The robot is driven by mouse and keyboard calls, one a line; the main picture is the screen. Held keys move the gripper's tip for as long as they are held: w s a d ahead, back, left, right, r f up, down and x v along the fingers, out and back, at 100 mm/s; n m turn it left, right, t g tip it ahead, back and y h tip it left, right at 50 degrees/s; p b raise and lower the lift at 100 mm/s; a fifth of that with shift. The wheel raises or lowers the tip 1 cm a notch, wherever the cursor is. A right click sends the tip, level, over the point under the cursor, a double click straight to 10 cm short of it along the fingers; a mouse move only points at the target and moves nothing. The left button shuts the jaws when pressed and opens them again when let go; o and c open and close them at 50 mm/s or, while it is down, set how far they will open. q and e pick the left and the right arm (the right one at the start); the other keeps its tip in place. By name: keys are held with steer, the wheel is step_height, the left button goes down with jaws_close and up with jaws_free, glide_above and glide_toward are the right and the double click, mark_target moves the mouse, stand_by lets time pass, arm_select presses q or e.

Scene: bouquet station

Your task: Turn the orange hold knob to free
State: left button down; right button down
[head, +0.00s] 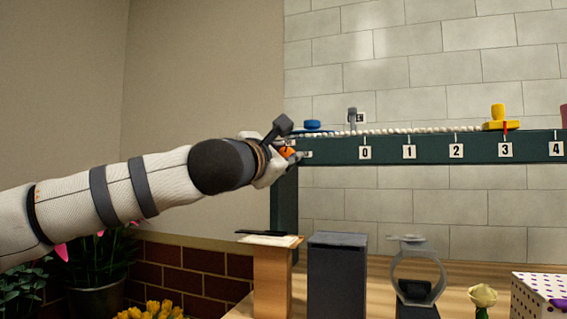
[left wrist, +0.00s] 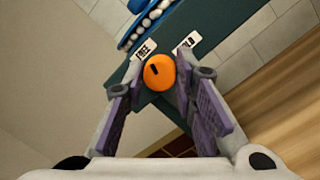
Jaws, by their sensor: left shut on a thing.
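The orange hold knob (left wrist: 159,72) is on the dark green beam, between the two fingers of my left gripper (left wrist: 160,80), which is shut on it. Its small dark mark is left of the knob's centre in the wrist view, nearer the FREE label (left wrist: 146,50) than the HOLD label (left wrist: 188,42). The HOLD label is partly covered by a finger. In the head view, my left gripper (head: 286,152) is at the beam's left end, and only a bit of orange knob (head: 288,151) shows. My right gripper is not in view.
The green beam (head: 330,148) carries numbered labels, a white bead string (head: 420,131), a blue piece (head: 312,126) and a yellow piece (head: 499,123). Below stand a wooden stand (head: 272,280), a dark box (head: 337,280), a grey ring holder (head: 418,262) and a dotted box (head: 535,290).

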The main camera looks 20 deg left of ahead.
arm_select(q)
steer(key=shift+n+y+b, duration=0.4)
steer(key=shift+n+b, duration=0.3)
steer(key=shift+n, duration=1.1)
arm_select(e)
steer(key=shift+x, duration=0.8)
arm_select(q)
steer(key=shift+n, duration=0.3)
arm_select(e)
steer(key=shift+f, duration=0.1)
arm_select(q)
steer(key=c, duration=1.3)
jaws_free()
steer(key=s, duration=0.4)
steer(key=s+f, duration=0.1)
steer(key=s, duration=0.7)
steer(key=shift+a+f, duration=0.2)
steer(key=shift+f, duration=0.1)
